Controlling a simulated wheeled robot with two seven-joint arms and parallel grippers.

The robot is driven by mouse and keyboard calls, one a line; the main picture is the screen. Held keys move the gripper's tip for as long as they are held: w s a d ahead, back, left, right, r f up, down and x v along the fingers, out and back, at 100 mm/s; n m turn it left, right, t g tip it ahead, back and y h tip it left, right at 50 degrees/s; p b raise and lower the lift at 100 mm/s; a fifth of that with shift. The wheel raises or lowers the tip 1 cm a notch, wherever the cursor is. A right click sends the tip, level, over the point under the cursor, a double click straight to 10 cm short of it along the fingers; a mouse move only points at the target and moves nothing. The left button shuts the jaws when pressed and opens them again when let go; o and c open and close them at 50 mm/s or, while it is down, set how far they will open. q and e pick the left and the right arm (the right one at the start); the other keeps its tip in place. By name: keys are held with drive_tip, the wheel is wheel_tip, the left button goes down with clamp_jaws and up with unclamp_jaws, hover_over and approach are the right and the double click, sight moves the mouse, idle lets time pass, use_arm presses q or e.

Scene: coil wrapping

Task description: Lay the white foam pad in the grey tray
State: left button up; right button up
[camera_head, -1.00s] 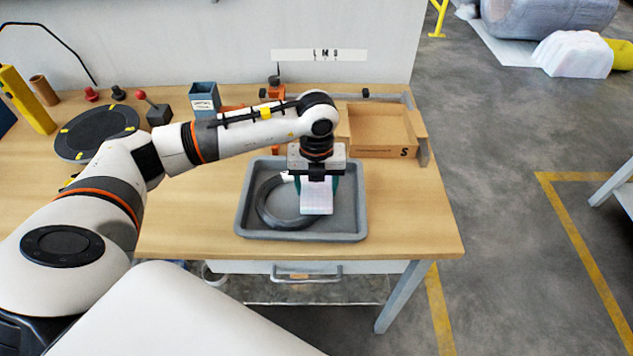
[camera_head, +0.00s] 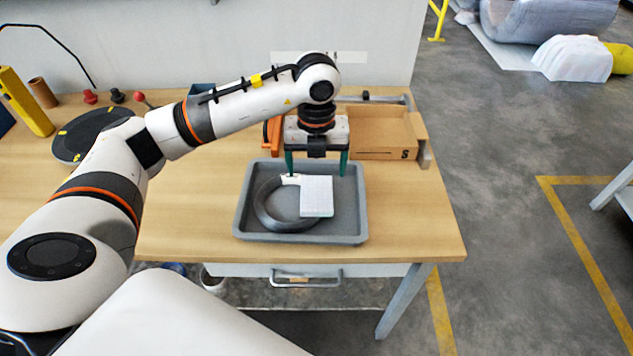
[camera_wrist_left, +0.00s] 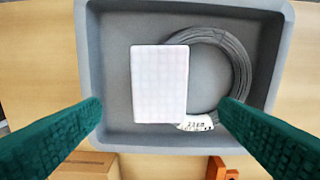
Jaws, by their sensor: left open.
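The white foam pad (camera_head: 316,196) lies in the grey tray (camera_head: 349,225), partly over the right side of a dark coil (camera_head: 268,211). In the left wrist view the pad (camera_wrist_left: 159,84) shows whole inside the tray (camera_wrist_left: 112,132), overlapping the edge of the coil (camera_wrist_left: 236,62). My left gripper (camera_head: 316,172) is open and empty, above the tray's back part, apart from the pad. Its green fingers stand wide apart in the left wrist view (camera_wrist_left: 160,112). My right gripper is not in view.
A cardboard box (camera_head: 380,134) marked S stands behind the tray at right. An orange fixture (camera_head: 272,134) is behind at left. A dark round disc (camera_head: 92,132) lies at the left. The table is clear to the tray's right.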

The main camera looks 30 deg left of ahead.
use_arm(q)
wheel_tip(320, 180, up, 5)
drive_tip(key=shift+r, duration=0.15)
idle(0.6)
